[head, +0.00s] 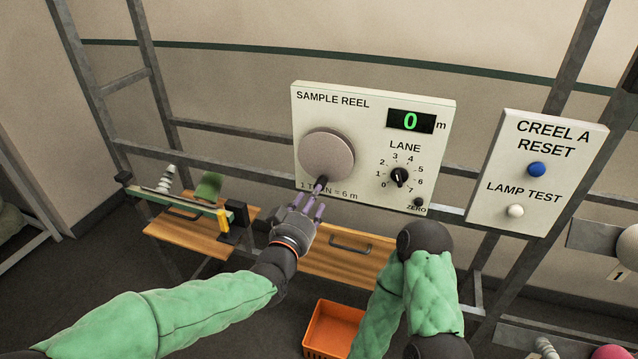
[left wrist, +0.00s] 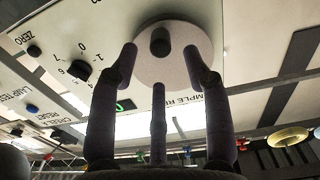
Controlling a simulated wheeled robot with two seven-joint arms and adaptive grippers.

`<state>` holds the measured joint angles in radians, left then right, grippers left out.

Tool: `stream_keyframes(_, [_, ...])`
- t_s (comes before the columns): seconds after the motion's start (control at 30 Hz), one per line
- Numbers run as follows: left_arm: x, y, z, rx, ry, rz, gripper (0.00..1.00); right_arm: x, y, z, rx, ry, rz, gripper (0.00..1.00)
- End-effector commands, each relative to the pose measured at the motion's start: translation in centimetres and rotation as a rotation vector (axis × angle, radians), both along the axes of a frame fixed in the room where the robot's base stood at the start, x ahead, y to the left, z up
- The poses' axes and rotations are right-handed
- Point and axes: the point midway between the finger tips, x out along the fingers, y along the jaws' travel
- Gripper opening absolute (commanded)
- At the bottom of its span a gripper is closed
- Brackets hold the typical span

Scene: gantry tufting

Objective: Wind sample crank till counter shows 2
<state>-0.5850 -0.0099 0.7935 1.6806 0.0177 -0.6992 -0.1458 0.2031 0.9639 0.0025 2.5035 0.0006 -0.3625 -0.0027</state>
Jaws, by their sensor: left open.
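The sample reel panel (head: 375,145) carries a round grey-pink crank disc (head: 326,157) at its left. A short dark handle (head: 320,186) sticks out near the disc's lower edge; the handle also shows in the left wrist view (left wrist: 160,42). The green counter (head: 410,121) reads 0 m. Printing on the panel says "1 TURN = 6 m", partly hidden by the handle. My left gripper (head: 308,203) is open just below and in front of the handle. In the left wrist view its fingers (left wrist: 159,65) are spread, with the handle ahead of them and nothing between. My right gripper is out of view.
A black lane dial (head: 399,177) and a small zero button (head: 418,202) sit right of the disc. A second panel (head: 537,173) has blue and white buttons. Metal frame bars surround the panels.

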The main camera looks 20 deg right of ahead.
Motion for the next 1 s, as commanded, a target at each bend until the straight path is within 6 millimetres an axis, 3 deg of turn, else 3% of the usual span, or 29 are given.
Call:
stream_keyframes(0.4, [4.7,-3.2,-0.1,0.001,0.001,0.000,0.49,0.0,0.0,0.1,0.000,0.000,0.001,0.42])
stream_keyframes(0.9, [5.8,-3.9,0.0,0.001,0.001,0.000,0.49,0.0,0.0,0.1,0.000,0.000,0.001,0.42])
stream_keyframes(0.93, [5.8,-3.9,0.0,0.001,0.001,0.000,0.46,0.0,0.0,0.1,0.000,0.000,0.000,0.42])
stream_keyframes(1.0, [5.8,-3.9,0.0,0.001,0.001,0.000,0.26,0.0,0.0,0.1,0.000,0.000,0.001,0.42])
